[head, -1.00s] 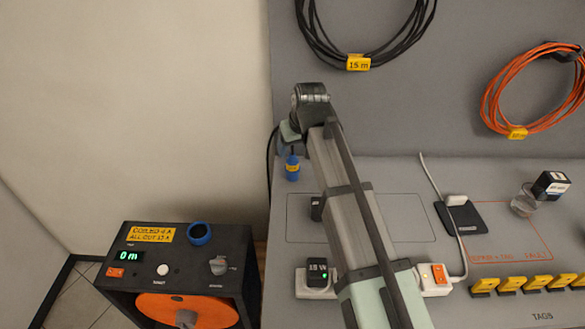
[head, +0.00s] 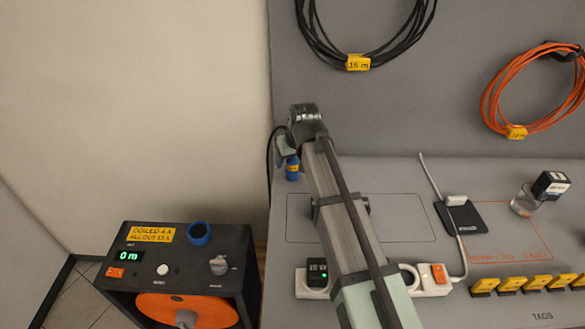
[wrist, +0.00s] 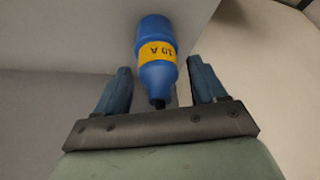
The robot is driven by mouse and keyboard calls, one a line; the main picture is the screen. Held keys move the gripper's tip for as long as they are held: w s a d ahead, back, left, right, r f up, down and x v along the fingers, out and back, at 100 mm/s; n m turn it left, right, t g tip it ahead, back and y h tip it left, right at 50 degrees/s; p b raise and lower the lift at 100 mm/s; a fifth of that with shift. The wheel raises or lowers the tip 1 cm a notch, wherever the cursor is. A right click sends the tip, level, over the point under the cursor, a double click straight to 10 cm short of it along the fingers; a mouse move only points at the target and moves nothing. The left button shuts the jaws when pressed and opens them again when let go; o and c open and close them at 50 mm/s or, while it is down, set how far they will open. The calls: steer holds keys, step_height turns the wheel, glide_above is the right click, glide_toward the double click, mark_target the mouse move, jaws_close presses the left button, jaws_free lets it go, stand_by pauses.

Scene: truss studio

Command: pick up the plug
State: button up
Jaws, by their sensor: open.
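The blue plug (head: 292,167) with a yellow band stands at the back left of the grey bench, near the wall panel. In the wrist view the plug (wrist: 156,60) shows its yellow "10 A" label and a dark cable end towards my gripper. My gripper (wrist: 160,82) is open, with one blue finger on each side of the plug's lower part. I see gaps between the fingers and the plug. In the head view my gripper (head: 284,150) is at the plug and partly covers its top.
A black cable hangs at the bench's left edge beside the plug. A white power strip (head: 435,280) lies at the front, with a black adapter (head: 317,273) on it. A cable reel box (head: 188,262) stands at the lower left. The outlined bench area (head: 405,215) is partly clear.

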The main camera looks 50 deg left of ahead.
steer(key=c, duration=1.2)
steer(key=shift+r, duration=0.1)
